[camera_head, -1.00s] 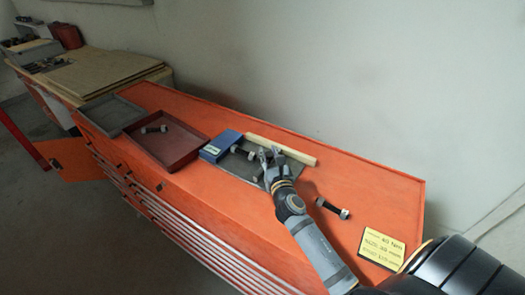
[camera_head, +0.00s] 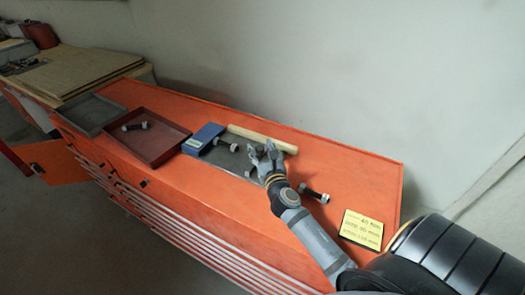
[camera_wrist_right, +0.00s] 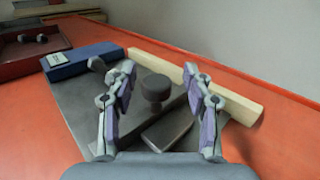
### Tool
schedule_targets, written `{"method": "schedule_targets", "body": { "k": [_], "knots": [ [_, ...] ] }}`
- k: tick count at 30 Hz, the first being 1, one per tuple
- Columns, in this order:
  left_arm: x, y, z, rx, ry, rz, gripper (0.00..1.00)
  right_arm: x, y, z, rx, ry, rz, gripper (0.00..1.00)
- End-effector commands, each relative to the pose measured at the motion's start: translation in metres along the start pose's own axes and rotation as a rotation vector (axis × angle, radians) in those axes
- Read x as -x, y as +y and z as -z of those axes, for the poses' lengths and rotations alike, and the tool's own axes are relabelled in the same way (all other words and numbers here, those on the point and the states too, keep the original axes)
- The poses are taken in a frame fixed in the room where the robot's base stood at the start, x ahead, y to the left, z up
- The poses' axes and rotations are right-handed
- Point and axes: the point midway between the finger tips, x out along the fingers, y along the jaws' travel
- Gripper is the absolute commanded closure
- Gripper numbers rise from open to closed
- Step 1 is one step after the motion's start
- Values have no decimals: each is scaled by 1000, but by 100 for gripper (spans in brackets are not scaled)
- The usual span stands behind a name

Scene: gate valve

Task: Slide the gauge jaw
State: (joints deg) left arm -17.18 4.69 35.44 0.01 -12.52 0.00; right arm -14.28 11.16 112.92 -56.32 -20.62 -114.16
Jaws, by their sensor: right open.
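The gauge has a blue block (camera_head: 203,138) with a pale label, on a flat dark grey plate (camera_wrist_right: 82,103). A dark round knob (camera_wrist_right: 155,88), which looks like the handle of the gauge jaw, stands up from the plate. A dark grey slab (camera_wrist_right: 168,130) lies just in front of it. My right gripper (camera_head: 264,150) is over the plate's right end. In the wrist view its open fingers (camera_wrist_right: 160,86) stand either side of the knob, with visible gaps. I cannot tell how far the knob is below the fingertips. My left gripper is not in view.
A pale wooden strip (camera_head: 262,138) lies behind the plate. A bolt (camera_head: 228,145) lies near the blue block, another (camera_head: 314,193) right of my gripper. A red tray (camera_head: 165,155) holds a bolt; a grey tray (camera_head: 92,112) is beyond. A yellow note (camera_head: 362,228) lies at right.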

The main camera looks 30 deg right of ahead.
Motion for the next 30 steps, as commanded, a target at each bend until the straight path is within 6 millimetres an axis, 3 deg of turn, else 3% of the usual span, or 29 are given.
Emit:
{"method": "schedule_targets", "body": {
  "k": [5, 12, 16, 21, 30],
  "knots": [
    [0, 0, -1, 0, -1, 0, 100, 24, 0, 2, 0, 4, -1, 49],
    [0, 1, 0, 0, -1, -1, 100, 83, -1, 3, 0, 7, 2, 49],
    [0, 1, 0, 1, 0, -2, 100, 106, -2, 2, 0, 5, 3, 49],
    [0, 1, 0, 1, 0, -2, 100, 119, -2, 1, 0, 2, 2, 49],
    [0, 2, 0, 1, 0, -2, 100, 120, -2, 1, -1, 1, 1, 49]
  ]
}}
